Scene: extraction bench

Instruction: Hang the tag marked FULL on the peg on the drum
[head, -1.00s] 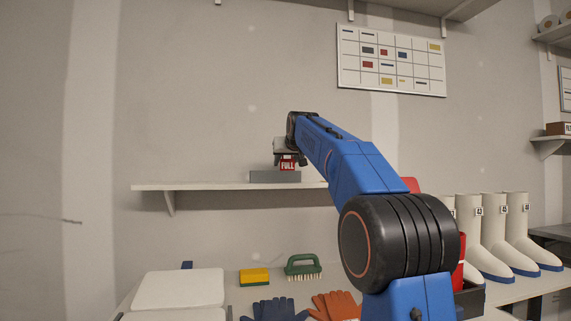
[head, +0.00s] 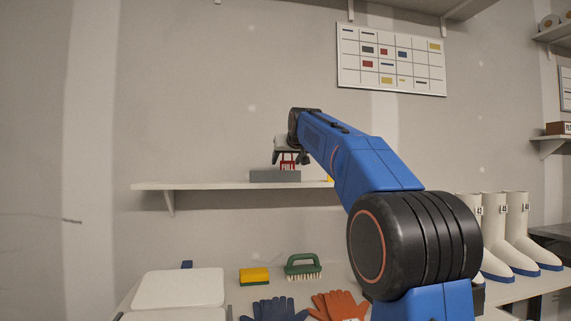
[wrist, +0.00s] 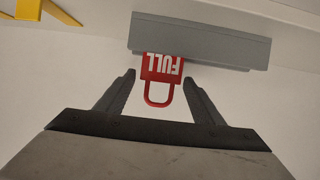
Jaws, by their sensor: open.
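The red tag marked FULL (wrist: 162,72) stands at the grey block (wrist: 200,42) in the wrist view, its loop pointing toward my gripper. It also shows in the head view (head: 288,166), partly covered by my gripper. The block (head: 262,176) rests on the wall shelf. My gripper (wrist: 160,82) is open, with one finger on each side of the tag and a visible gap to both. In the head view my gripper (head: 290,157) is just above the block. I see no drum or peg in these frames.
The wall shelf (head: 225,186) is clear to the left of the block. A yellow object (wrist: 50,10) lies near the block in the wrist view. Below are a green brush (head: 303,265), a yellow sponge (head: 254,275), gloves (head: 275,309) and white boots (head: 515,230).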

